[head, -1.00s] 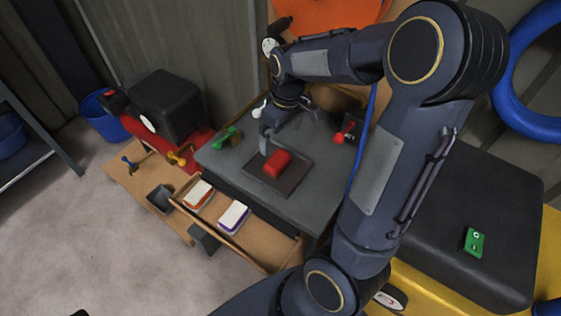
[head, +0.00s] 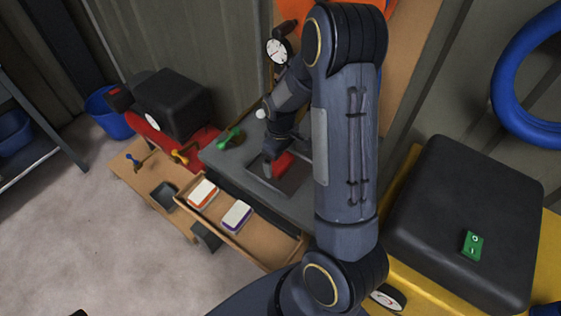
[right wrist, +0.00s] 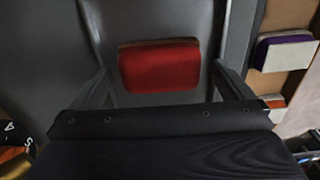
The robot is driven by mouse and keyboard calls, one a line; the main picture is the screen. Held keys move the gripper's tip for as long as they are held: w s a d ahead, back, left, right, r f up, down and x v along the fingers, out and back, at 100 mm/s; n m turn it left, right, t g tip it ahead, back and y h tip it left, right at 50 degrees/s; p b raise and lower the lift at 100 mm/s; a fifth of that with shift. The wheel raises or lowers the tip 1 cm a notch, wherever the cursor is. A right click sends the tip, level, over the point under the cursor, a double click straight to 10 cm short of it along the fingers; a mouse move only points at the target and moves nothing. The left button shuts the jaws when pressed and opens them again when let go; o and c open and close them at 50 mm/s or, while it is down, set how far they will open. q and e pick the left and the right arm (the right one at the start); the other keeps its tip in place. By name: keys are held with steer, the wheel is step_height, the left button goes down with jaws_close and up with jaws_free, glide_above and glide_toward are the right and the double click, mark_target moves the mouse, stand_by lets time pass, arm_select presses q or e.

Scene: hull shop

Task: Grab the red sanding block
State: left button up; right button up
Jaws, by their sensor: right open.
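The red sanding block (head: 284,163) lies on a dark square tray (head: 294,184) on the grey bench top, partly hidden behind my right arm and gripper. My right gripper (head: 271,167) is low over the tray, pointing down at the block. In the right wrist view the red block (right wrist: 159,68) lies between the two spread fingers, with a gap on each side. The jaws are open and hold nothing. My left gripper is not in view.
An open drawer (head: 262,247) in front of the bench holds an orange-and-white block (head: 202,193) and a purple-and-white block (head: 237,216). A black box (head: 462,225) stands at right.

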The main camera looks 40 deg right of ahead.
steer(key=shift+f, duration=0.8)
steer(key=shift+c, duration=0.4)
steer(key=c, duration=0.9)
steer(key=shift+c, duration=0.2)
steer(key=shift+r, duration=0.1)
